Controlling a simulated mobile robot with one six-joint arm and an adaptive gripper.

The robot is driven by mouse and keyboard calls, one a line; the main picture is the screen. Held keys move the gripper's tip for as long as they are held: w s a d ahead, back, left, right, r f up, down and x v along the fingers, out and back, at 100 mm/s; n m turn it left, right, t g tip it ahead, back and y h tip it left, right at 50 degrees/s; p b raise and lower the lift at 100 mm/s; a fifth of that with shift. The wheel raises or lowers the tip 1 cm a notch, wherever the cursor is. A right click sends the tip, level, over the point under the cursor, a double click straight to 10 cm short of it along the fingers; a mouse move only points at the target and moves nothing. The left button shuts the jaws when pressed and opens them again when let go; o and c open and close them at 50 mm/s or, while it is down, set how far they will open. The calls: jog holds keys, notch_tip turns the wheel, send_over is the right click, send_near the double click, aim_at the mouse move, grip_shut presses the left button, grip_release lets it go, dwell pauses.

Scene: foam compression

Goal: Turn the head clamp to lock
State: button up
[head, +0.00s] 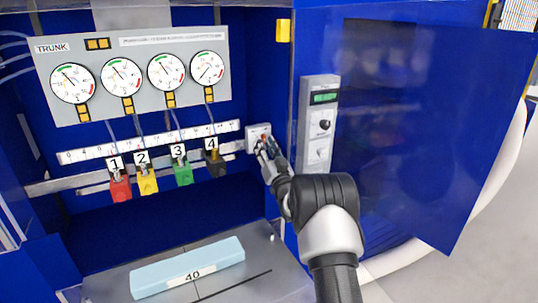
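A small pale block (254,132) sits at the right end of the rail inside the blue cabinet; it looks like the head clamp. My gripper (264,146) is right in front of it, its fingertips at the block's lower right part. A small orange-red part (264,138) shows between or beside the fingers. The fingers and my arm hide much of the clamp, so its turn position is not visible. The gripper is too small and covered to tell if it is shut on anything, or whether it touches.
Red (120,188), yellow (147,182), green (183,173) and black (216,165) numbered clamps hang left of my gripper. A gauge panel (140,108) is above. A control box (318,118) and open blue door (420,130) stand right. A light-blue foam block (190,262) lies below.

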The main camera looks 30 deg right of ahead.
jog(key=v, duration=1.1)
jog(key=shift+s, duration=0.25)
jog(key=shift+o, duration=0.6)
